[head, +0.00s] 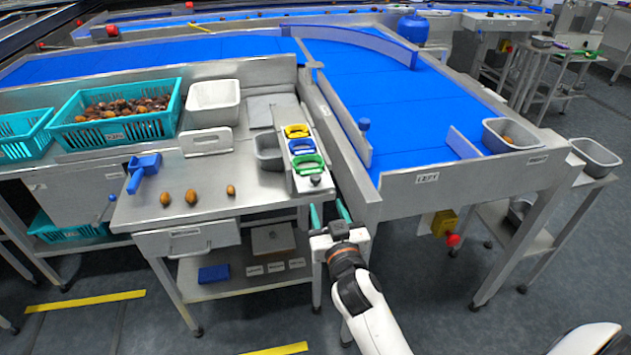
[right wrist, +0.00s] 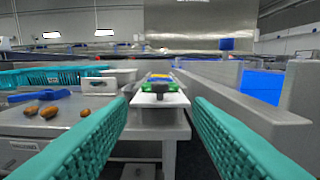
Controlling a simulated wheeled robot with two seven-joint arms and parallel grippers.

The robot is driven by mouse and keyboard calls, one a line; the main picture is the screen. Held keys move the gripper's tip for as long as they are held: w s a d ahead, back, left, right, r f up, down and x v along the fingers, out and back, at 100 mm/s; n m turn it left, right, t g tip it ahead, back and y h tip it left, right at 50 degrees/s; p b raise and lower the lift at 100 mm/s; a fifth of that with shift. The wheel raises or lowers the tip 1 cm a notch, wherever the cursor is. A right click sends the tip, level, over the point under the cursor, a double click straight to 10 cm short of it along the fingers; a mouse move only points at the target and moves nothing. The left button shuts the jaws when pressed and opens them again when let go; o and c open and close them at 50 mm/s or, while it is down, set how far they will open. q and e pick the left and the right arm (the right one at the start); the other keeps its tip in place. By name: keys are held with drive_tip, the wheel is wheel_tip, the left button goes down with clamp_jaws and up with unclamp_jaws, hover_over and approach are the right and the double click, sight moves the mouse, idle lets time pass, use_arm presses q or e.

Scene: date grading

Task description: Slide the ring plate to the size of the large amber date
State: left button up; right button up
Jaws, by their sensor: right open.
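Three dates lie in a row on the steel bench: a left one (head: 165,198), a middle one (head: 191,196) and a smaller-looking right one (head: 231,190). All look brown to amber; I cannot tell surely which is the large amber one. The white ring plate unit (head: 318,181) stands at the bench's right edge, with yellow (head: 297,131), blue (head: 301,148) and green (head: 308,165) rings and a dark knob (head: 316,180) at its near end. My right gripper (head: 330,213) is open and empty, just in front of that end, apart from it. My left gripper is not in view.
A blue scoop (head: 143,172) and a grey bin (head: 269,151) are on the bench. A teal crate (head: 150,126) of dates stands behind, beside a white tub (head: 213,102). The blue conveyor (head: 400,120) with a steel side wall lies close to the right of the rings.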

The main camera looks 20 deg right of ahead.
sight(317, 181)
drive_tip(key=x, duration=1.2)
drive_tip(key=shift+p, duration=0.3)
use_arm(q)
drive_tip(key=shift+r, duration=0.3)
